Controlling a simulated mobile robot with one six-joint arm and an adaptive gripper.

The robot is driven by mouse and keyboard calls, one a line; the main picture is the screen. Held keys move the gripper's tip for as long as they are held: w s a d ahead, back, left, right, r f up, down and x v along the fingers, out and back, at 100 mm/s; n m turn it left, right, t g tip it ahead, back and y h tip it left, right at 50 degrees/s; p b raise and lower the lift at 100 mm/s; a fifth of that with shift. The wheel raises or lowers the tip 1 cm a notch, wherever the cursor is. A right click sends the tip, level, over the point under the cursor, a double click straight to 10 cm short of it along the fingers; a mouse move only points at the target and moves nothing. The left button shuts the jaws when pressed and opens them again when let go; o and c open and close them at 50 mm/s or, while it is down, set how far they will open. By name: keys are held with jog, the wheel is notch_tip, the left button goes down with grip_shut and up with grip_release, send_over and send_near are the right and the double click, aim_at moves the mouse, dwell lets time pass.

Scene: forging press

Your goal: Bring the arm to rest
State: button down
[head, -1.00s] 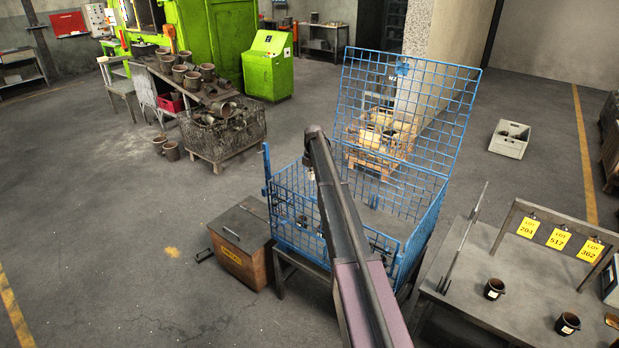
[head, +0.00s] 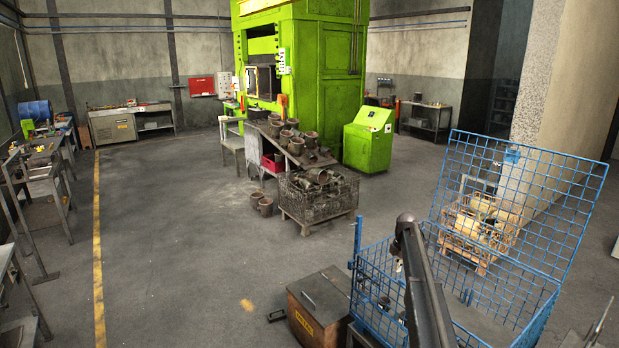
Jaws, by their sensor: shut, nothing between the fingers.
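My dark arm reaches up from the bottom right of the head view, in front of the blue wire cage (head: 365,300). At its far end, a small part of my gripper (head: 399,266) shows beside the arm, over the cage. It is shut with nothing in it. The arm hides most of it, and its height above the cage floor cannot be told.
The cage's tall mesh panel (head: 520,200) stands up behind the arm. A brown lidded box (head: 318,310) stands left of the cage. Beyond are a wire basket of parts (head: 345,200), a green press (head: 325,80) and a green cabinet (head: 368,140).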

jog(key=s+a+f+m+b, duration=0.2)
jog(key=s+a+m, duration=0.3)
jog(key=s, duration=0.8)
jog(key=s+a+f+m+b, duration=0.3)
jog(key=s+a+m, duration=0.3)
jog(key=s, duration=0.8)
jog(key=s+a+f+m+b, duration=0.3)
jog(key=s+a+m, duration=0.3)
jog(key=s, duration=0.8)
jog(key=m, duration=0.3)
jog(key=shift+s+f+h, duration=0.25)
jog(key=shift+h, duration=0.05)
